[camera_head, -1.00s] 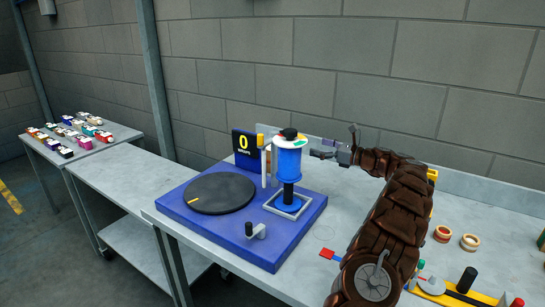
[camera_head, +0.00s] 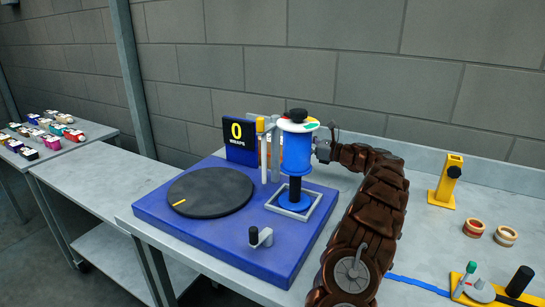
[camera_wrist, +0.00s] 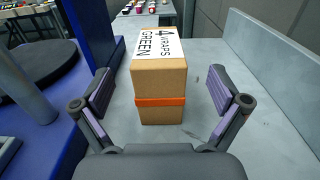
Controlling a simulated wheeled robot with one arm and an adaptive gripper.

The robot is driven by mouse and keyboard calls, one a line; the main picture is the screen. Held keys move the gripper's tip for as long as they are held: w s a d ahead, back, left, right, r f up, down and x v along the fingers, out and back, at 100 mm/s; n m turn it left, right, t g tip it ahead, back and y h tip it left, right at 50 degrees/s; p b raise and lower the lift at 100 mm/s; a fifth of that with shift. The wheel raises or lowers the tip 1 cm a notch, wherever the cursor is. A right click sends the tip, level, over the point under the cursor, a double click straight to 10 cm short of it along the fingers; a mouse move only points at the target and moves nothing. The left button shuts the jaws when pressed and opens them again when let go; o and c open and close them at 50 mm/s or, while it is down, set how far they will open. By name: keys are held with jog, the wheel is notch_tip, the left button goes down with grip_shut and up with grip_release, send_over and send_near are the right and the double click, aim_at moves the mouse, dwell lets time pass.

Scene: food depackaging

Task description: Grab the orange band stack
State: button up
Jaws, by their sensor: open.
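The stack (camera_wrist: 160,78) is cardboard boxes with an orange band (camera_wrist: 160,101) around its lower part, seen in the wrist view. A white label reading "4 WRAPS GREEN" (camera_wrist: 153,38) lies on its top. My gripper (camera_wrist: 160,84) is open, with one finger to the left and one to the right of the stack. Gaps show between both fingers and the stack, which stands ahead of the palm. In the head view my gripper is hidden behind the blue film roll (camera_head: 296,153), and the stack is mostly or wholly hidden there.
A blue wrapping machine (camera_head: 150,213) with a black turntable (camera_head: 211,192) and a counter showing 0 (camera_head: 240,142) stands left of my arm. Two tape rolls (camera_head: 474,228) and a yellow stand (camera_head: 446,181) are at right. Small packs (camera_head: 75,135) sit on the far-left table.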

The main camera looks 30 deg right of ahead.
jog(key=shift+f+p+x, duration=0.15)
jog(key=shift+p+x, duration=0.35)
jog(key=shift+x, duration=1.35)
jog(key=shift+f+p+x, duration=0.2)
jog(key=shift+p+x, duration=0.3)
jog(key=shift+x, duration=1.35)
jog(key=shift+s+a, duration=0.1)
jog(key=c, duration=1.5)
jog(key=shift+o, duration=0.2)
notch_tip(320, 180, up, 15)
jog(key=shift+f, duration=0.1)
jog(key=shift+c, duration=0.2)
notch_tip(320, 180, up, 13)
jog(key=p, duration=1)
jog(key=shift+p, duration=0.35)
